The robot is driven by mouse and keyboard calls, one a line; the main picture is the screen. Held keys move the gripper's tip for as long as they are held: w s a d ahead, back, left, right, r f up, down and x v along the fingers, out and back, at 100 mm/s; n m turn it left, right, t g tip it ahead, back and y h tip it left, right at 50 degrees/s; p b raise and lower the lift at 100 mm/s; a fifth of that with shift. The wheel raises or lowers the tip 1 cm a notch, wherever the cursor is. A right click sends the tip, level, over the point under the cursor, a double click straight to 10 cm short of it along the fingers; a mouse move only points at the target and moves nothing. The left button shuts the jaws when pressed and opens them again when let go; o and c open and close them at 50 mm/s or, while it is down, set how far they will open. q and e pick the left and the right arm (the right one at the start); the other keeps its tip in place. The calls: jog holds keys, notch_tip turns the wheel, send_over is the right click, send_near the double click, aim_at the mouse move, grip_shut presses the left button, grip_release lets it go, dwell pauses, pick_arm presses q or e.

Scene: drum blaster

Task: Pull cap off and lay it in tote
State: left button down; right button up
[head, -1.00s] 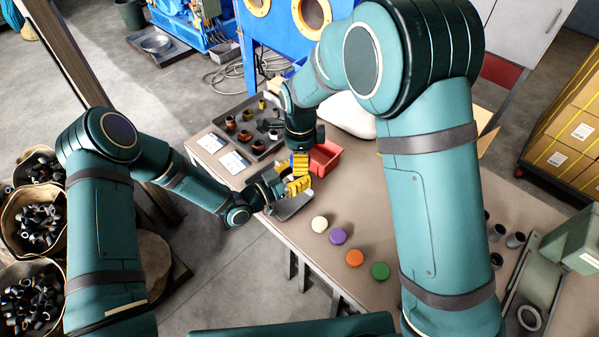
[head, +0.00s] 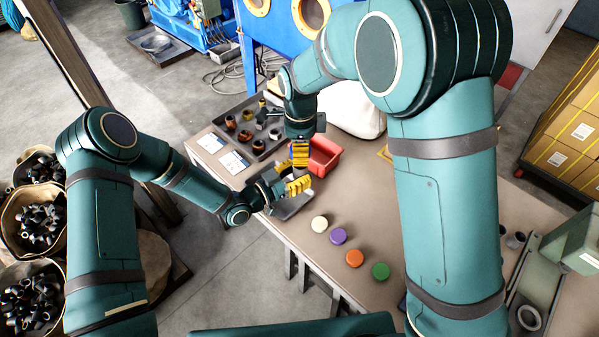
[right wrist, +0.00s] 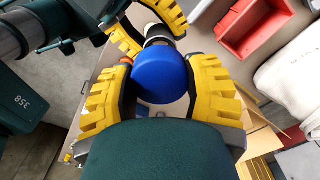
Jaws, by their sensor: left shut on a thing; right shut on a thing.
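A round blue cap (right wrist: 160,74) sits between the yellow fingers of my right gripper (right wrist: 163,90), which is shut on it. In the head view my right gripper (head: 299,153) points down beside the red tote (head: 328,150). My left gripper (head: 290,187) is just below it in the picture, shut on a part mostly hidden by its fingers. In the right wrist view a pale, dark-edged round end (right wrist: 160,38) shows just past the cap, by the left gripper's yellow fingers. I cannot tell whether cap and part touch. The tote's visible inside looks empty.
A tray of several fittings (head: 258,148) stands behind. Cream (head: 319,224), purple (head: 338,236), orange (head: 354,258) and green (head: 380,271) discs line the table front. A white bag (head: 352,118) lies behind the tote.

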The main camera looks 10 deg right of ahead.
jog(key=shift+r, duration=1.6)
